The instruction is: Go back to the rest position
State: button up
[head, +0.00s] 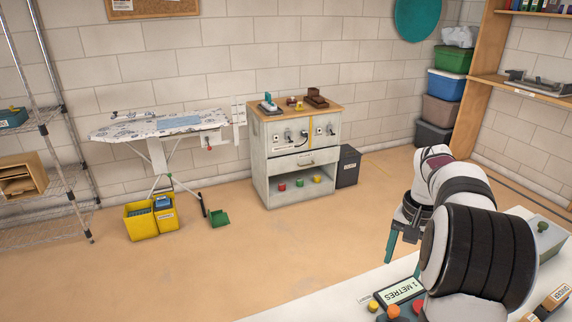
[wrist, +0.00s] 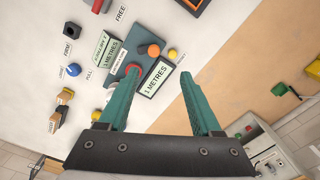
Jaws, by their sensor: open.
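My gripper (head: 390,258) hangs at the right of the head view, beside the left end of a white worktop (head: 300,312). Its teal fingers also show in the wrist view (wrist: 160,78); they are spread apart with nothing gripped between them. Beyond them in the wrist view is a device with a "1 METRES" display (wrist: 158,78), an orange knob (wrist: 154,50), a yellow knob (wrist: 172,54) and a red knob (wrist: 133,69), partly covered by the left finger. The display (head: 403,291) also shows in the head view. Whether the fingers touch anything is unclear.
A grey box with a green knob (head: 543,227) stands at the worktop's right. A blue knob (wrist: 74,69) and other labelled controls share the worktop. A cabinet (head: 260,170), an ironing board (head: 165,124) and yellow bins (head: 140,222) stand across open floor.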

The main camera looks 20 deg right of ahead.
jog(key=s+a+r+n, duration=0.1)
jog(key=a+r, duration=0.1)
jog(key=a, duration=0.6)
jog(key=a+r+n, duration=0.1)
jog(key=a+r, duration=0.1)
jog(key=a, duration=0.5)
jog(key=s+a+f+n+y, duration=0.1)
jog(key=s+a+f+n, duration=0.1)
jog(key=s+a, duration=0.6)
jog(key=s+a+f+n, duration=0.2)
jog(key=s+a, duration=0.7)
jog(key=a, duration=0.2)
jog(key=shift+s+a+f+n+y, duration=0.15)
jog(key=shift+s+a+n+y, duration=0.15)
jog(key=shift+y, duration=0.1)
jog(key=shift+d, duration=0.1)
